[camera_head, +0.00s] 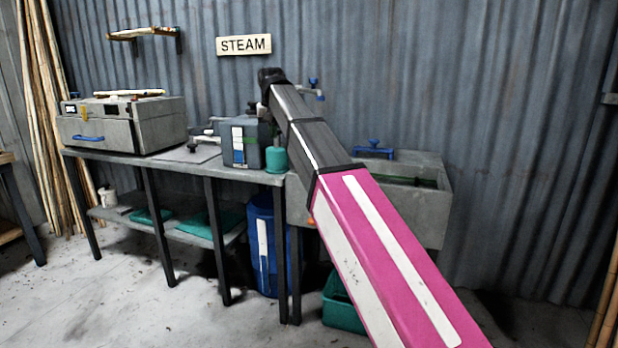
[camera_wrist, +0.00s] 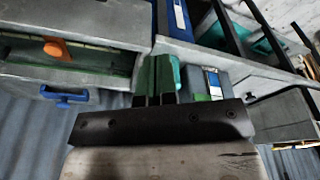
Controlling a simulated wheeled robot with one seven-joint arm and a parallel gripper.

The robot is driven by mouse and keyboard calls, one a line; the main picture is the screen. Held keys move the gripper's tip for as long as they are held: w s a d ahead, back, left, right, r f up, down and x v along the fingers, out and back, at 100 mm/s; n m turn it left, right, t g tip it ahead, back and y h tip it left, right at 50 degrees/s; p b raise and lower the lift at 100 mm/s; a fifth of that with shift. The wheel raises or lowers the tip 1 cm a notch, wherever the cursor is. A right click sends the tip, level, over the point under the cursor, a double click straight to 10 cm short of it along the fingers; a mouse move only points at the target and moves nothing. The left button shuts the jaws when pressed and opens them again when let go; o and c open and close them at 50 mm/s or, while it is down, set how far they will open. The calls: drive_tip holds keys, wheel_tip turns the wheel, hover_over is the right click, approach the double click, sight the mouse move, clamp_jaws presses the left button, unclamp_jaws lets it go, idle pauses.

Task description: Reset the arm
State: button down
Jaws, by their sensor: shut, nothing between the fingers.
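My arm (camera_head: 320,150) reaches up from the lower right of the head view, with pink, white and dark sections, in front of the steam station. Its far end is near the wall above the bench, and my gripper cannot be made out clearly there. In the wrist view my gripper (camera_wrist: 155,75) shows beyond a dark mounting plate. Its fingers are together and nothing is held between them.
A bench (camera_head: 185,167) carries a grey steam box (camera_head: 150,125), a grey container (camera_head: 238,145) and a teal cup (camera_head: 276,160). A stone sink (camera_head: 420,210) with a blue tap stands right. A blue barrel (camera_head: 264,245) is below. Open floor lies at front left.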

drive_tip(key=s+d+f, duration=0.2)
drive_tip(key=d+f, duration=0.4)
drive_tip(key=f, duration=0.4)
drive_tip(key=s+d+f+g, duration=0.1)
drive_tip(key=d+f, duration=0.4)
drive_tip(key=f, duration=0.6)
drive_tip(key=s+d+f, duration=0.2)
drive_tip(key=d+f, duration=0.4)
drive_tip(key=f, duration=0.4)
drive_tip(key=s+d+f+m, duration=0.1)
drive_tip(key=s+d+f, duration=0.6)
drive_tip(key=f, duration=0.4)
drive_tip(key=s+d+f+m+g, duration=0.1)
drive_tip(key=s+d+f, duration=0.6)
drive_tip(key=s+f, duration=0.3)
drive_tip(key=shift+s+f, duration=0.15)
drive_tip(key=shift+f, duration=0.3)
